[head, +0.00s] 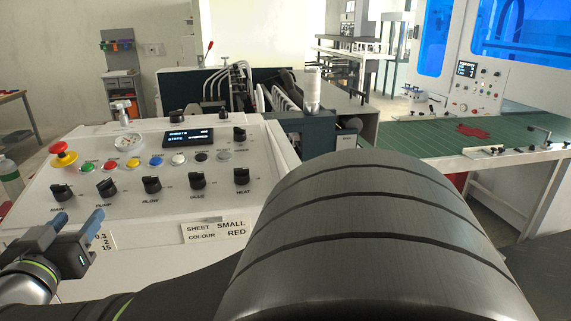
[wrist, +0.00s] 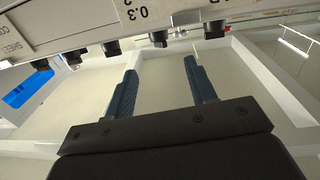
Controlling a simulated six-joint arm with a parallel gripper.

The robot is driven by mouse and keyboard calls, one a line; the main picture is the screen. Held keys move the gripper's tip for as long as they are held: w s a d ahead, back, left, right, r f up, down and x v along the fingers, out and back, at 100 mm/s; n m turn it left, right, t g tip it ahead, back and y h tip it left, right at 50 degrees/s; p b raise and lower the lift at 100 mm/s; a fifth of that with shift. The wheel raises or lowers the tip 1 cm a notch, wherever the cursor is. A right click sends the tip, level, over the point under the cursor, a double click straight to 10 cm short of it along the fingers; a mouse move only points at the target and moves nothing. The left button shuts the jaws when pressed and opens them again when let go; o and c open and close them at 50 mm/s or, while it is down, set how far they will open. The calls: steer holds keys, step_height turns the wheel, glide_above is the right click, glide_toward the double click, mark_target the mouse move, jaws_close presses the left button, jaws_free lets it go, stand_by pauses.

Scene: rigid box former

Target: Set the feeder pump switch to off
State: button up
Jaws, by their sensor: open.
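The pump switch (head: 106,187) is a black rotary knob, second from the left in the front row of the white control panel, above the label PUMP. Which way its pointer faces is too small to tell. In the wrist view, a black knob (wrist: 160,39) that looks like the same one shows at the top, ahead of the gap between my fingers. My gripper (head: 77,222) is at the panel's front left edge, below and apart from the knob. In the wrist view my gripper (wrist: 160,67) has its two blue fingers spread, with nothing between them.
Neighbouring knobs flank it: one at the left (head: 62,192) and the blow knob (head: 152,185) at the right. A red emergency stop (head: 63,154) and a row of coloured buttons lie behind. A small display (head: 188,137) is further back. A label plate (head: 215,231) is on the front face.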

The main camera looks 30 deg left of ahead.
mark_target(106, 187)
steer(key=x, duration=1.1)
steer(key=c, duration=1)
steer(key=shift+o, duration=0.2)
steer(key=shift+d+n+g+y, duration=0.1)
steer(key=shift+n+g+y, duration=0.3)
steer(key=shift+y, duration=0.1)
steer(key=n+g+y, duration=0.2)
steer(key=n+g, duration=0.1)
steer(key=shift+w+d, duration=0.15)
steer(key=shift+w, duration=0.05)
steer(key=shift+w+n+g+y, duration=0.1)
steer(key=shift+n+g+y, duration=0.9)
steer(key=shift+n+g, duration=1.6)
steer(key=shift+g, duration=0.5)
